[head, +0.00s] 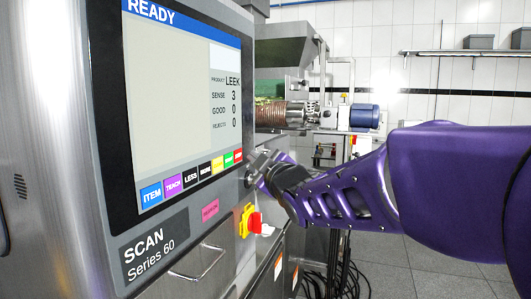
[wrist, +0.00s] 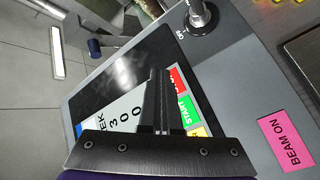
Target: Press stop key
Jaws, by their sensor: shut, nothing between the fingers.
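The red key (head: 239,156), the stop key by its place, is at the right end of the key row on the machine's screen (head: 170,110) in the head view. In the wrist view the red key (wrist: 178,78) is just right of the fingertips, partly covered by them, and its lettering is mostly hidden. My gripper (head: 256,164) is shut and empty, by the screen's lower right corner. In the wrist view my gripper (wrist: 158,75) has its fingers together over the screen. I cannot tell whether the tips touch the glass.
The green START key (wrist: 187,111) is beside the red key. A pink BEAM ON label (wrist: 286,143) and a round knob (wrist: 200,18) are on the grey panel. A red and yellow switch (head: 252,221) is below my gripper. Behind are a conveyor and a blue motor (head: 364,116).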

